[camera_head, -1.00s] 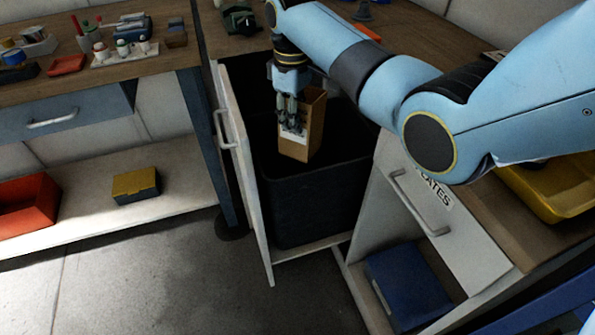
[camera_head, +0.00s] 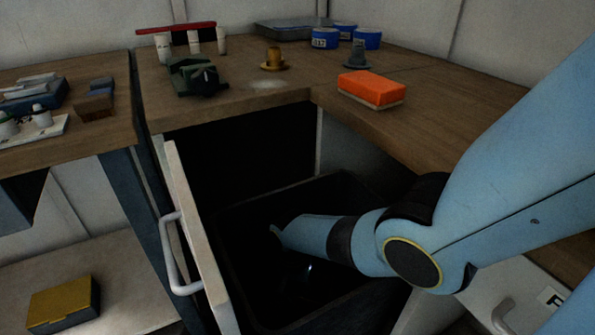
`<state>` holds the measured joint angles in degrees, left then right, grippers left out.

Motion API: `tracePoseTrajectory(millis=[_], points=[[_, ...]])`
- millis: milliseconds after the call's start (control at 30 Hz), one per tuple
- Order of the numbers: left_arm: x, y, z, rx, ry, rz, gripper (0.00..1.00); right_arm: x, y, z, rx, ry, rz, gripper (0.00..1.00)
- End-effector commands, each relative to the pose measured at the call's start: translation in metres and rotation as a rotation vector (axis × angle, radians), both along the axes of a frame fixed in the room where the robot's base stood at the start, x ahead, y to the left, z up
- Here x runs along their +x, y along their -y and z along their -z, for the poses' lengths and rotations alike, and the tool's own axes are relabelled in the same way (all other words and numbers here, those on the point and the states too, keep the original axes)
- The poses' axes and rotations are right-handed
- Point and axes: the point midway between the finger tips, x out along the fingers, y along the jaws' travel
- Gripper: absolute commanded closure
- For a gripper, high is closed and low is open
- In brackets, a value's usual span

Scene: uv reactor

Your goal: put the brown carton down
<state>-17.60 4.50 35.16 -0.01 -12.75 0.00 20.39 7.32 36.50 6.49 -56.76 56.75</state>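My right arm reaches down into the dark bin (camera_head: 225,235) inside the open pull-out cabinet. Its wrist is below the bin's rim. The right gripper is lost in the shadow inside the bin, where only a small glint shows, so I cannot tell whether its fingers are open or shut. The brown carton cannot be made out now; the dark of the bin and my arm cover the area where it was last seen. My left gripper is not in view.
The cabinet's white front (camera_head: 190,225) with its handle (camera_head: 177,255) stands left of the bin. On the worktop behind are an orange sponge-like block (camera_head: 371,88), a green vise-like device (camera_head: 196,76) and several blue tubs. A yellow-topped box (camera_head: 64,303) sits on the lower left shelf.

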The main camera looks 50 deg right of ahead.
Motion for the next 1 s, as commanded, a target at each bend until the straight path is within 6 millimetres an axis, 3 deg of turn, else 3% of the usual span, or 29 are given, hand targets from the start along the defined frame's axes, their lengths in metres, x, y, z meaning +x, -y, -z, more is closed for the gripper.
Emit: tracePoseTrajectory(millis=[33,233,433,800,1000], points=[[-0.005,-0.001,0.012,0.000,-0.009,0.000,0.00,-0.001,0.000,0.015,0.000,-0.004,0.000,1.00],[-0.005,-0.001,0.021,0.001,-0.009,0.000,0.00,0.001,0.000,0.027,0.000,0.000,-0.002,1.00],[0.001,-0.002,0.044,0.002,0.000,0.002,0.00,0.000,0.000,0.057,0.001,-0.003,-0.002,1.00],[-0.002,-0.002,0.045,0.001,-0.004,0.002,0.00,0.001,0.000,0.058,0.000,0.000,-0.003,1.00],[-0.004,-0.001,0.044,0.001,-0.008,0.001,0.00,0.001,0.000,0.057,0.000,0.000,-0.003,0.74]])
